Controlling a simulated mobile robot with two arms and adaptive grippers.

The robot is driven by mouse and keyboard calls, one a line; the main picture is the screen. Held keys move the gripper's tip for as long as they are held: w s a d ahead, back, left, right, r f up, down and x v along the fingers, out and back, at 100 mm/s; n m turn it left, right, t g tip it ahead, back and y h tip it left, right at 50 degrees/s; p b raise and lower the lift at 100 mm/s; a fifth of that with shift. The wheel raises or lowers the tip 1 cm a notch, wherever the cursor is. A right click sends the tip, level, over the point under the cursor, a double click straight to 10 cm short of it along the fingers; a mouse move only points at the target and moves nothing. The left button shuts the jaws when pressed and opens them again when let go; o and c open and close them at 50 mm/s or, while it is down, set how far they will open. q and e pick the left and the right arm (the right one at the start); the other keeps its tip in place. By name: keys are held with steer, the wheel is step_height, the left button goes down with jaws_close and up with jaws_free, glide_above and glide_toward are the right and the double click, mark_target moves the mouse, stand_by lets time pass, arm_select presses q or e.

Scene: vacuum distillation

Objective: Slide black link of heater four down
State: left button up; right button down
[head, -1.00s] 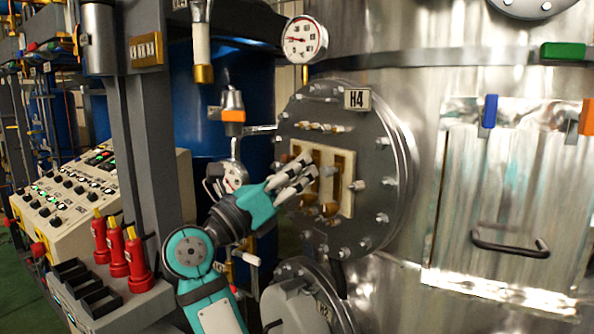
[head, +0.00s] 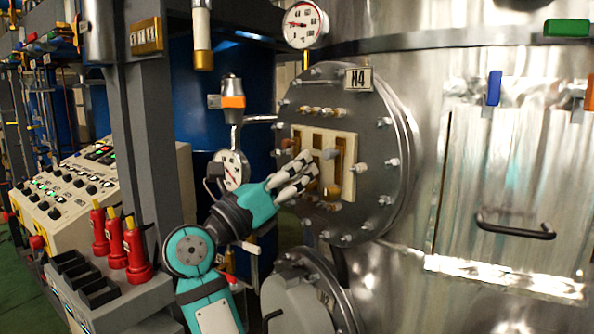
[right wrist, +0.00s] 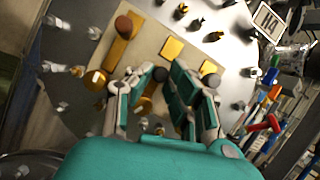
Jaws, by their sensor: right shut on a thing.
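Heater four is the round grey flange marked H4 (head: 359,79), with a cream plate (head: 346,140) and upright brass bars (head: 306,139) on it. My right gripper (head: 308,170) is at the left and middle of this plate, its fingers shut on the black link. The link is mostly hidden by the fingers in the head view. In the right wrist view, dark round ends show at my gripper's fingertips (right wrist: 184,72), close against the plate. A brown knob (right wrist: 123,27) sits on the leftmost bar, clear of my fingers. My left gripper is not in view.
A second round flange (head: 300,300) lies just below heater four. A dial gauge (head: 233,168) and pipe fittings stand left of it. Red bottles (head: 137,255) and a control panel (head: 75,195) are further left. A black handle (head: 515,232) is on the tank at right.

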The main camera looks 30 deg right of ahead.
steer(key=c, duration=1.2)
jaws_free()
steer(key=shift+f, duration=0.2)
step_height(320, 180, up, 10)
